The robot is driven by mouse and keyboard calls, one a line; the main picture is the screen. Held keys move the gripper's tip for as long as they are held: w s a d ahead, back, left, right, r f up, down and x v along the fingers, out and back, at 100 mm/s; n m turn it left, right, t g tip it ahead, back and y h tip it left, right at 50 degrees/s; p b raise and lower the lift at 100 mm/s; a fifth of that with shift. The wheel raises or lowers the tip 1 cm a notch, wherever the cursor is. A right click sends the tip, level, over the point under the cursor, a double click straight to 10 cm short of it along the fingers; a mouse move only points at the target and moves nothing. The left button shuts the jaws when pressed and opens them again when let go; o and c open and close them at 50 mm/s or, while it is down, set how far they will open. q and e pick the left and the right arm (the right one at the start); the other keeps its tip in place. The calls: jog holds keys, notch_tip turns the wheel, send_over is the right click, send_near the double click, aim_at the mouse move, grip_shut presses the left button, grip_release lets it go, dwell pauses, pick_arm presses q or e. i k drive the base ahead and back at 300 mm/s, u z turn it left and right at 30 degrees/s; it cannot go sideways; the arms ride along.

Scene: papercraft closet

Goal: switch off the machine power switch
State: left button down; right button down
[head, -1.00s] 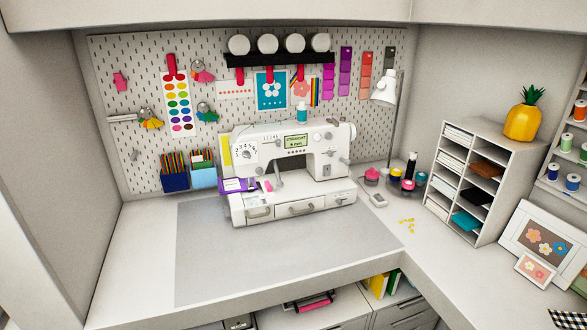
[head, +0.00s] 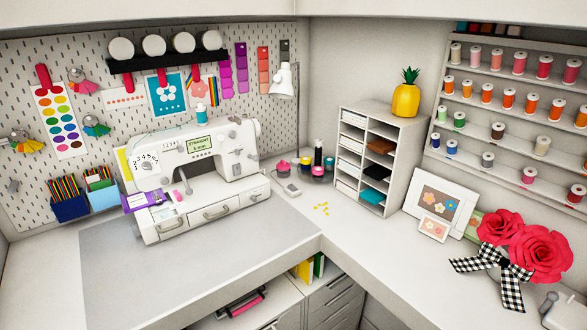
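The white sewing machine (head: 194,172) stands upright on the left part of the desk, on a grey mat (head: 120,275). Its lit display (head: 199,144) reads "STRAIGHT" with a smaller line below. A stitch dial (head: 147,164) is on its left front. A handwheel is at its upper right end. I cannot make out the power switch clearly; the machine's right end is seen at a steep angle. Neither of my grippers is in view.
A paper shelf (head: 380,160) with a pineapple ornament (head: 405,95), framed pictures (head: 440,205) and red paper roses (head: 538,250) stand farther right. The front desk corner (head: 318,240) is clear.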

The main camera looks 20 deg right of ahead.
aim_at(237, 171)
jog(key=z, duration=0.85)
jog(key=i, duration=1.1)
jog(key=u, duration=0.3)
